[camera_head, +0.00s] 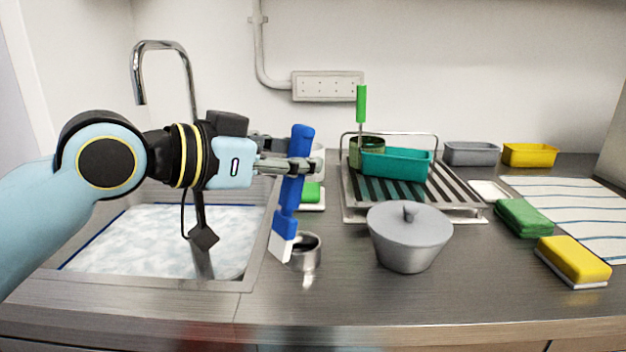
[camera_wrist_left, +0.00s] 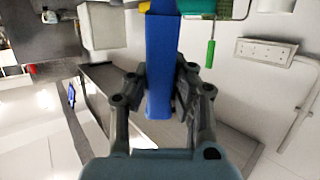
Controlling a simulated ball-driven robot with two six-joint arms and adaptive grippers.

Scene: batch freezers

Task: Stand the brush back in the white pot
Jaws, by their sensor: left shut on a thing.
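My left gripper (camera_head: 291,166) is shut on the blue handle of a brush (camera_head: 294,190), which also shows between the fingers in the left wrist view (camera_wrist_left: 160,62). The brush hangs slightly tilted, with its white bristle end (camera_head: 281,241) down, in front of the left side of a small steel cup (camera_head: 309,256). I cannot tell whether they touch. A white pot (camera_head: 319,159) is mostly hidden behind the gripper and brush; only part of its right side shows. My right gripper is not in view.
A sink (camera_head: 262,265) lies left. A grey lidded pot (camera_head: 411,245) stands right of the cup, before a drying rack (camera_head: 465,205) with a teal tub (camera_head: 396,164). A green-handled brush (camera_head: 362,104) stands in an olive pot (camera_head: 372,141). A green sponge (camera_head: 312,192) lies behind the blue brush.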

